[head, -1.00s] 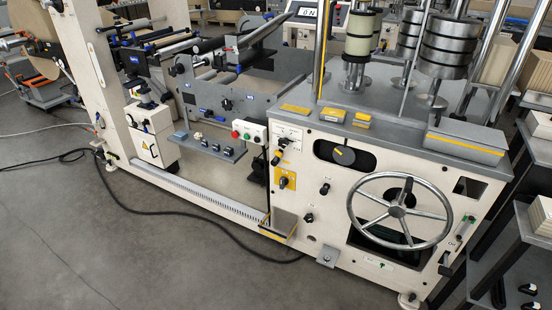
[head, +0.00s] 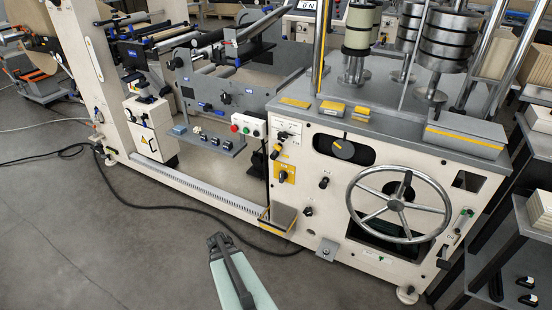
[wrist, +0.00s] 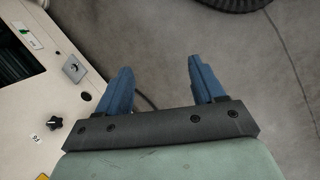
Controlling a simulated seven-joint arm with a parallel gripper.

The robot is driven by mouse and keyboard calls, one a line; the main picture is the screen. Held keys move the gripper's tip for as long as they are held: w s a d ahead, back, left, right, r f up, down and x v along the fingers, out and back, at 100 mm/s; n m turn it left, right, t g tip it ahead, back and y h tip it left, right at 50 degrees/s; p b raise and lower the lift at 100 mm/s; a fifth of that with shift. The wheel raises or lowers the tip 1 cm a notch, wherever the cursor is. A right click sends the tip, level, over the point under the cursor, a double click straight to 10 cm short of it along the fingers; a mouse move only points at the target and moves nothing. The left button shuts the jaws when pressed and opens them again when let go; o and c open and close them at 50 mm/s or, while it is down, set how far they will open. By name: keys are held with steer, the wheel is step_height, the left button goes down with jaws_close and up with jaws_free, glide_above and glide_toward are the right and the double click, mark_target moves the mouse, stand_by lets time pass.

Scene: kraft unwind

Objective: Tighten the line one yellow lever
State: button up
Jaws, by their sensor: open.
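No lever is clearly marked as line one. On the white machine's front panel, a round dial with a yellow-orange bar (head: 343,149) sits in a dark slot. Left of it, a black knob on a yellow plate (head: 283,173) is another yellow-marked control. My gripper (head: 217,239) is low over the floor, in front of the machine and apart from both. Neither yellow control shows clearly in the wrist view.
A large chrome handwheel (head: 398,206) sticks out from the panel. A small black knob (wrist: 55,123) and a metal plate (wrist: 74,68) are left of my fingers in the wrist view. A black cable (head: 200,208) runs along the floor. Open floor lies in front.

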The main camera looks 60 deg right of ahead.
steer(key=d+r+n+g+h, duration=0.15)
steer(key=d+r, duration=0.25)
steer(key=d, duration=0.5)
steer(key=d+r+t+h, duration=0.1)
steer(key=d+r+h, duration=0.2)
steer(key=d, duration=0.6)
steer(key=n+t+h, duration=0.4)
steer(key=n+h, duration=0.9)
steer(key=n, duration=0.6)
glide_toward(277, 148)
steer(key=shift+y, duration=0.25)
steer(key=d, duration=0.9)
steer(key=shift+d, duration=0.2)
jaws_close()
